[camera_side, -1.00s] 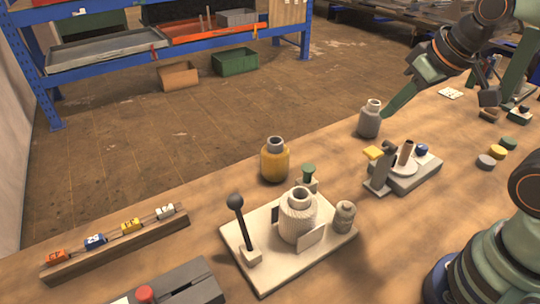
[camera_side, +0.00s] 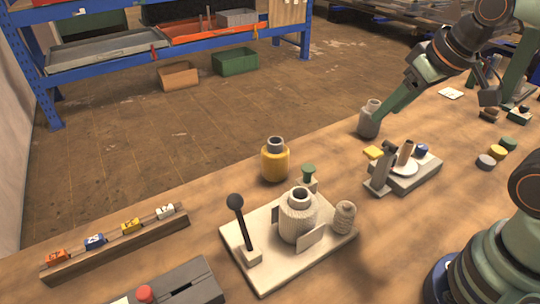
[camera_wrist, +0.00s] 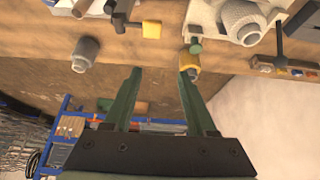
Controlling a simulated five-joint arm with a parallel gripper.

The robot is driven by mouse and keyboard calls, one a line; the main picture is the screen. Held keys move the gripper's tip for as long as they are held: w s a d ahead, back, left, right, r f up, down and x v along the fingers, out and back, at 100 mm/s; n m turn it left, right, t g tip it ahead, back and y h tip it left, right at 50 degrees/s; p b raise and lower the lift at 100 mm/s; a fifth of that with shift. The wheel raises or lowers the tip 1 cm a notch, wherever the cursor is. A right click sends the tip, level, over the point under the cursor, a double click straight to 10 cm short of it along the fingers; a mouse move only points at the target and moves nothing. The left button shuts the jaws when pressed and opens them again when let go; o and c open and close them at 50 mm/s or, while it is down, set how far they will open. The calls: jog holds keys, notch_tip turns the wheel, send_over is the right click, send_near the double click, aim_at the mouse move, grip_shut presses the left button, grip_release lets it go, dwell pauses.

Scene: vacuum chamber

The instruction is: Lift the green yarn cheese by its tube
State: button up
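I cannot make out a green yarn cheese. A grey cheese (camera_side: 369,124) with a pale tube stands on the bench, and it shows in the wrist view (camera_wrist: 84,56). A yellow cheese (camera_side: 275,162) with a grey tube stands left of it, and also shows in the wrist view (camera_wrist: 190,64). A whitish cheese (camera_side: 298,220) sits on a white base plate (camera_side: 262,278). My gripper (camera_wrist: 160,72) is open, with two green fingers and nothing between them. In the side view its fingertips (camera_side: 386,112) are close to the grey cheese; contact is unclear.
A black-knobbed lever (camera_side: 240,222) and a small woven spool (camera_side: 344,217) stand on the base plate. A grey fixture (camera_side: 405,174) with a brown tube is right of it. A labelled block rail (camera_side: 120,245) lies at left. Bench between rail and yellow cheese is clear.

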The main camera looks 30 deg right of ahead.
jog(key=o, duration=0.5)
jog(key=n+g, duration=0.5)
jog(key=n, duration=1.1)
send_over(298, 214)
jog(key=w+d, duration=0.2)
jog(key=d, duration=0.1)
notch_tip(298, 214, down, 4)
notch_tip(298, 214, down, 12)
jog(key=a, duration=0.1)
jog(key=shift+r, duration=0.15)
